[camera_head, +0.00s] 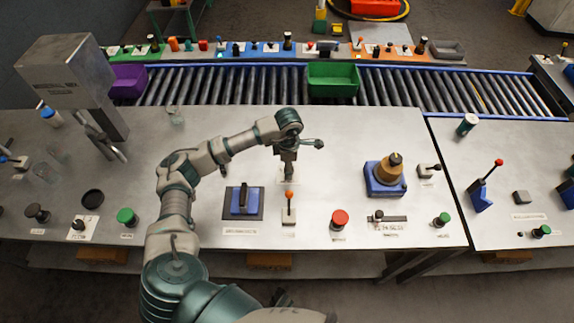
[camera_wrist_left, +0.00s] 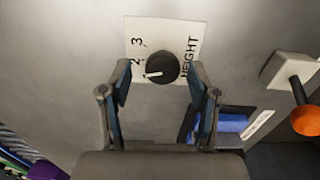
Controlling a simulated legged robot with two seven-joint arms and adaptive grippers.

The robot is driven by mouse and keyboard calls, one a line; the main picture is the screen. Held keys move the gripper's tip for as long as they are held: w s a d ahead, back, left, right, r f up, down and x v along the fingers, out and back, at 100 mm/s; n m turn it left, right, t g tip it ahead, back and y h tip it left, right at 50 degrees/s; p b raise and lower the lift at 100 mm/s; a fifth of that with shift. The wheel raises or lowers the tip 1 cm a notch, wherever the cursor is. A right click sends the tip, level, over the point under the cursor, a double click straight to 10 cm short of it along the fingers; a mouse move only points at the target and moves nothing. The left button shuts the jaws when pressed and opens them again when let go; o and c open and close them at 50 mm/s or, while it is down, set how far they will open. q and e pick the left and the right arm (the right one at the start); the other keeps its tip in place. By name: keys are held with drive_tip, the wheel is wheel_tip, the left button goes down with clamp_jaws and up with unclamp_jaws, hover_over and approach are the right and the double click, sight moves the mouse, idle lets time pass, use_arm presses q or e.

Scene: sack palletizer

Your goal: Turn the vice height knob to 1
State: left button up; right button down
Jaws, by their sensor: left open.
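The height knob (camera_wrist_left: 162,67) is black and round with a white pointer line. It sits on a white plate (camera_wrist_left: 190,30) marked HEIGHT, with the numbers 2 and 3 readable. The pointer points left and slightly down, below the 2; the mark there is hard to read. My left gripper (camera_wrist_left: 160,72) is open, its two fingers on either side of the knob in the wrist view. Contact cannot be told. In the head view my left gripper (camera_head: 288,170) points down over the plate (camera_head: 287,179) and hides the knob. My right gripper is not in view.
A blue block on a dark pad (camera_head: 243,203) and an orange-tipped lever (camera_head: 289,208) stand close in front. A red button (camera_head: 339,219) and a blue device with a brown top (camera_head: 386,177) lie to the right. A roller conveyor (camera_head: 220,86) runs behind the table.

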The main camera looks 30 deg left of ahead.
use_arm(q)
drive_tip(key=shift+d+r, duration=0.1)
drive_tip(key=shift+d, duration=0.2)
drive_tip(key=shift+c, duration=1)
drive_tip(key=shift+d, duration=0.25)
drive_tip(key=c, duration=0.9)
drive_tip(key=shift+a, duration=0.5)
drive_tip(key=shift+c, duration=0.2)
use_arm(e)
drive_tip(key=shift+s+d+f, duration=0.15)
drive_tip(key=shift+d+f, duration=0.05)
use_arm(q)
drive_tip(key=shift+d, duration=0.15)
